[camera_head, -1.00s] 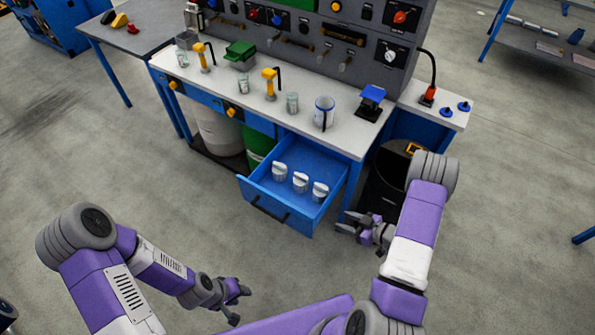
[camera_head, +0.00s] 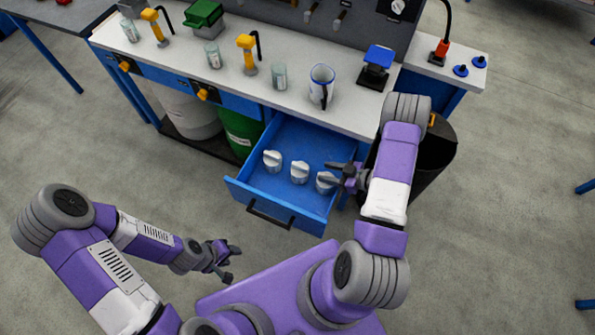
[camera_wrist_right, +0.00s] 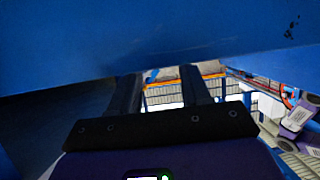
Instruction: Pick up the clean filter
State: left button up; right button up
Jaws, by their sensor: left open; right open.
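Three white filters stand in the open blue drawer (camera_head: 246,190) in the head view: a left one (camera_head: 272,161), a middle one (camera_head: 299,172) and a right one (camera_head: 324,182). They look alike, and I cannot tell which is the clean one. My right gripper (camera_head: 334,172) is open at the drawer's right side, beside the right filter and partly over it; contact cannot be told. In the right wrist view, the right gripper (camera_wrist_right: 163,75) has its fingers apart with no filter visible between them. My left gripper (camera_head: 232,261) is open and empty in front of the drawer, over the floor.
A black bin (camera_head: 437,150) stands right of the drawer. A green drum (camera_head: 240,132) is under the bench. The floor in front is clear.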

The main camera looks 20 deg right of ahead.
aim_at(307, 168)
jog(key=b+x, duration=0.2)
jog(key=x, duration=0.5)
jog(key=shift+w+a+f, duration=0.1)
jog(key=shift+w+a, duration=0.05)
jog(key=shift+w, duration=0.1)
grip_shut()
